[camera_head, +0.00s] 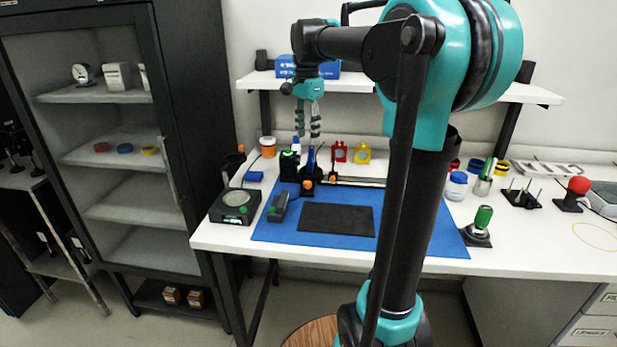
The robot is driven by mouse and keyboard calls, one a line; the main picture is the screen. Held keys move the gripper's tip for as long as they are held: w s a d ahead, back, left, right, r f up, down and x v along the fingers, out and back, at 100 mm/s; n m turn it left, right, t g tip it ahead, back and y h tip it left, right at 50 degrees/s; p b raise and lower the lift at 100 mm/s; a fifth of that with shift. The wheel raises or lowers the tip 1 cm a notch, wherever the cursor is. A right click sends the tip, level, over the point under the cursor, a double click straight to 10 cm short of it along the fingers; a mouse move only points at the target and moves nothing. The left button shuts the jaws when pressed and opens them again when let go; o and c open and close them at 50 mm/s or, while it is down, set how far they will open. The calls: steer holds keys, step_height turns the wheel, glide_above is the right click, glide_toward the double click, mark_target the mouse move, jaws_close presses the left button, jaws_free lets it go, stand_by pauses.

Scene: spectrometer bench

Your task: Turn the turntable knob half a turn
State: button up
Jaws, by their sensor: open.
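My gripper (307,134) hangs open and empty, fingers pointing down, over the back of the bench. No part is clearly recognisable as the turntable knob at this size. A dark box with a round pale disc on top (236,199) stands at the left of the blue mat, lower and left of my gripper. A small black mount with an orange part (307,186) stands below my gripper at the mat's back edge. My gripper appears apart from all of these.
The blue mat (270,231) carries a black pad (337,219) and a dark handheld device (279,206). A shelf (400,86) with blue boxes is behind my arm. A red ball-topped stand (574,190) is at right. A dark cabinet (182,130) stands left. My arm hides the bench's middle.

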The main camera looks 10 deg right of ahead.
mark_target(307, 182)
step_height(307, 182, down, 16)
steer(key=shift+r, duration=0.15)
stand_by(0.3)
jaws_close()
